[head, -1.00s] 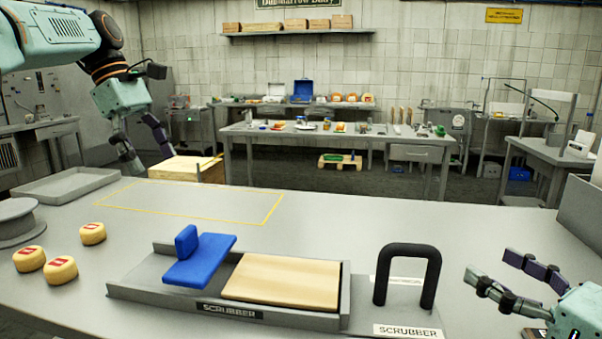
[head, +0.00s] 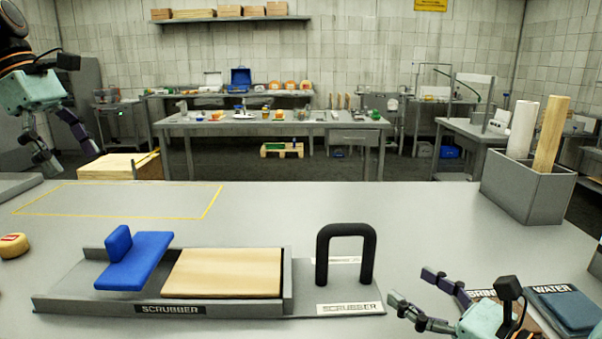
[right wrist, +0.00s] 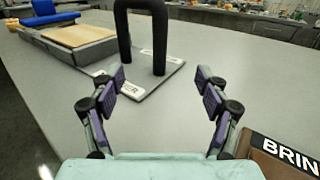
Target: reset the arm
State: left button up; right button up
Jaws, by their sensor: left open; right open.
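My left gripper (head: 68,143) hangs open and empty at the far left in the head view, above the table's far left side. My right gripper (head: 411,296) is open and empty at the lower right, right of the scrubber station. In the right wrist view its two fingers (right wrist: 160,95) are spread apart over bare table, with the black handle beyond them. Nothing is between the fingers of either gripper.
The scrubber tray (head: 70,302) holds a blue block (head: 136,262) and a wooden board (head: 225,272). A black arch handle (head: 345,231) stands right of it. A grey bin (head: 520,194) stands right. A blue WATER mat (head: 566,308) lies lower right.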

jog(key=shift+f, duration=0.3)
jog(key=shift+r, duration=0.15)
